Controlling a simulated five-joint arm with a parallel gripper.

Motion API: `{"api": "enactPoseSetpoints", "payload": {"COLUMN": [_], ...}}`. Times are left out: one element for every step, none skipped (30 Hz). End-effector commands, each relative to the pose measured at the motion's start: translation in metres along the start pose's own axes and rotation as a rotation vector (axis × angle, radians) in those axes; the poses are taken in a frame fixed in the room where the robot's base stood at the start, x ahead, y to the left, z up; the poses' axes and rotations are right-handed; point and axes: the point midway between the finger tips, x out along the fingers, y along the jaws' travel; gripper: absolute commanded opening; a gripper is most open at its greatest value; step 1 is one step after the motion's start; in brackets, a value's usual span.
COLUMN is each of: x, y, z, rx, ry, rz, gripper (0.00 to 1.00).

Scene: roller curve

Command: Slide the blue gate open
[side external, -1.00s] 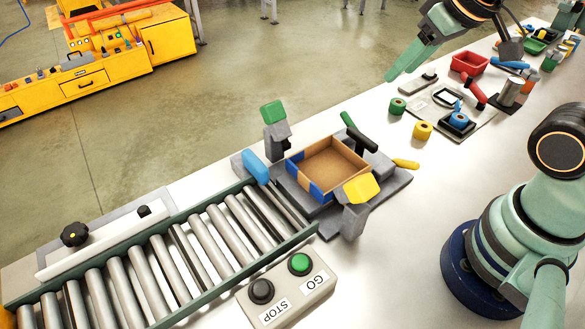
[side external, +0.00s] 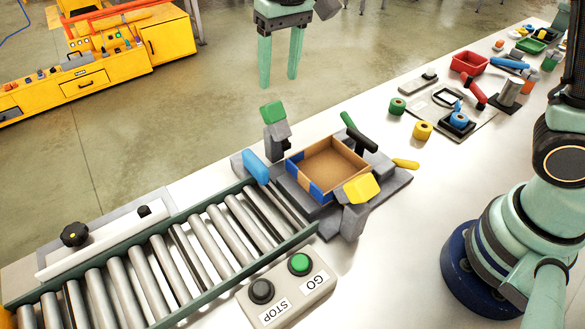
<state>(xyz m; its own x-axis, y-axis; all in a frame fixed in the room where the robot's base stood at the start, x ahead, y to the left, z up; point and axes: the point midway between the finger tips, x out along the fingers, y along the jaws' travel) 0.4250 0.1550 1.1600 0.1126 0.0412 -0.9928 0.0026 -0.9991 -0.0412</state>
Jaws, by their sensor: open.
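The blue gate (side external: 256,167) stands at the far edge of the roller conveyor's right end, close to the left corner of an open cardboard box (side external: 328,165). Its lower part is partly hidden by the grey block beside it. My gripper (side external: 278,82) hangs in the air with its two green fingers pointing down, apart and empty. In the picture it is above the gate and a little to the right, clear of it and of the box.
The roller conveyor (side external: 191,243) runs to lower left. Green (side external: 272,112) and yellow (side external: 361,188) blocks on grey posts flank the box, with a dark green handle (side external: 357,134) behind. A GO/STOP button box (side external: 287,289) is in front. Tape rolls, a red bin (side external: 469,64) and tools lie right.

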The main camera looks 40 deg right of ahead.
Motion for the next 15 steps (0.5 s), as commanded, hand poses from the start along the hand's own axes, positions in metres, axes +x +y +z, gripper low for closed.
{"api": "enactPoseSetpoints", "payload": {"x": [0.013,0.019,0.027,0.032,0.037,0.043,0.047,0.050,0.054,0.056,0.058,0.060,0.061,0.063,0.066], "y": [-0.014,-0.021,-0.030,-0.036,-0.041,-0.048,-0.052,-0.055,-0.059,-0.061,-0.063,-0.064,-0.064,-0.065,-0.065], "z": [-0.004,-0.006,-0.009,-0.010,-0.011,-0.012,-0.013,-0.013,-0.013,-0.013,-0.013,-0.013,-0.013,-0.013,-0.013], "rx": [-0.006,-0.005,-0.005,-0.004,-0.003,-0.003,-0.003,-0.002,-0.001,-0.001,-0.001,-0.001,0.000,0.000,0.000], "ry": [-0.027,-0.040,-0.055,-0.066,-0.075,-0.085,-0.092,-0.098,-0.104,-0.108,-0.110,-0.113,-0.115,-0.116,-0.116], "rz": [0.007,0.012,0.016,0.020,0.024,0.028,0.031,0.034,0.037,0.039,0.040,0.041,0.042,0.043,0.043], "gripper": [0.57,0.57,0.57,0.57,0.57,0.57,0.57,0.57,0.57,0.57,0.57,0.57,0.57,0.57,0.57]}}
